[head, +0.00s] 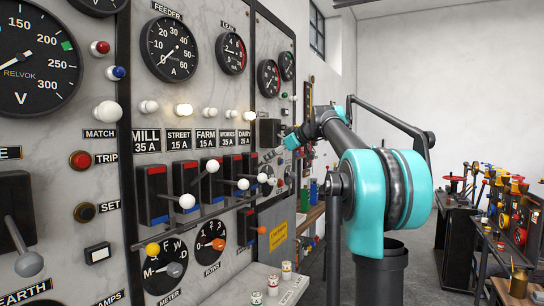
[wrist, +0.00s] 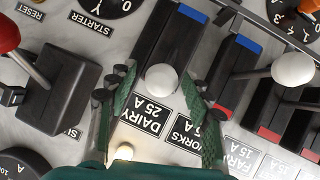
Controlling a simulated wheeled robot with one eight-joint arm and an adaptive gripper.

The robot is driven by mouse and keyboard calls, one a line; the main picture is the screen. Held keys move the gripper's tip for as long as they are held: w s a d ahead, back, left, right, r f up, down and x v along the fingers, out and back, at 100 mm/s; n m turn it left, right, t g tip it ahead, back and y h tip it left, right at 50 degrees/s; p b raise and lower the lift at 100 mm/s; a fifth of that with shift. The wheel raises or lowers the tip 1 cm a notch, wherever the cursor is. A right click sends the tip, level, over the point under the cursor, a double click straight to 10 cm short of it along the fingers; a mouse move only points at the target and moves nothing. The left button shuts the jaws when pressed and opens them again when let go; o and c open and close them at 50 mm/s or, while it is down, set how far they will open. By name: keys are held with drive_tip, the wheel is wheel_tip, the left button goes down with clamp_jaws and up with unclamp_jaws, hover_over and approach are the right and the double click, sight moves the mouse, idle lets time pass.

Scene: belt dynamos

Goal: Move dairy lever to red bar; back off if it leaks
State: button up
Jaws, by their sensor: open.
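The dairy lever's white knob (wrist: 162,80) sits between the fingers of my open gripper (wrist: 160,84) in the wrist view, with a gap on each side. Its dark switch body shows a blue bar (wrist: 192,12) at the far end; its red bar is hidden behind the knob and fingers. The DAIRY 25 A label (wrist: 143,115) lies just below the knob, upside down. In the head view my gripper (head: 275,155) is at the right end of the switch row, by the DAIRY label (head: 244,138). The LEAK dial (head: 231,53) is above, its needle too small to read surely.
The WORKS lever knob (wrist: 293,68) is close to the right in the wrist view. A red-knobbed lever (wrist: 8,38) stands left. The STREET knob (head: 212,166) is raised; the MILL knob (head: 187,202) is lower. The STREET lamp (head: 183,110) glows.

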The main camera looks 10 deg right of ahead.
drive_tip(key=v, duration=1.2)
drive_tip(key=s+a+f+m+g+h, duration=0.15)
drive_tip(key=s+f, duration=0.25)
drive_tip(key=f, duration=0.8)
drive_tip(key=s+a+f+m+g+h, duration=0.15)
drive_tip(key=s+f, duration=0.25)
drive_tip(key=f, duration=0.7)
drive_tip(key=s+a+f+m+g+h, duration=0.1)
drive_tip(key=s+f+m, duration=0.25)
drive_tip(key=f, duration=0.85)
drive_tip(key=s+d+f+m+g+h, duration=0.1)
drive_tip(key=s+f+m+h, duration=0.3)
drive_tip(key=s+f, duration=1.9)
drive_tip(key=shift+d+f+m, duration=0.55)
drive_tip(key=shift+d+f, duration=0.1)
drive_tip(key=shift+f, duration=0.25)
